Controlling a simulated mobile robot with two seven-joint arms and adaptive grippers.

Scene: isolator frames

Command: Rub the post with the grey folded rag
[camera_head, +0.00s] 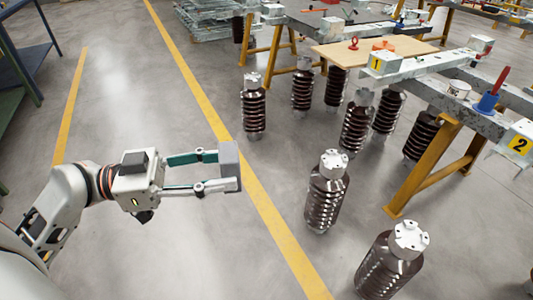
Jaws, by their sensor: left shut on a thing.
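The grey folded rag (230,160) is a small flat block at the fingertips of my left gripper (215,171). The gripper is shut on it and holds it up in front of my arm, at the left of the middle of the view. Several dark brown ribbed posts with pale metal caps stand upright on the floor. The nearest ones are a post (326,192) right of the rag and a post (394,262) at the bottom right. Another post (254,106) stands beyond the rag. The rag appears apart from all of them. My right gripper is not in view.
A steel beam frame on yellow legs (424,166) stands at the right, with a blue holder (487,103), a white can (458,90) and a wooden board (374,50). A shelf (27,60) stands at the far left. The floor between is clear, crossed by yellow lines (195,80).

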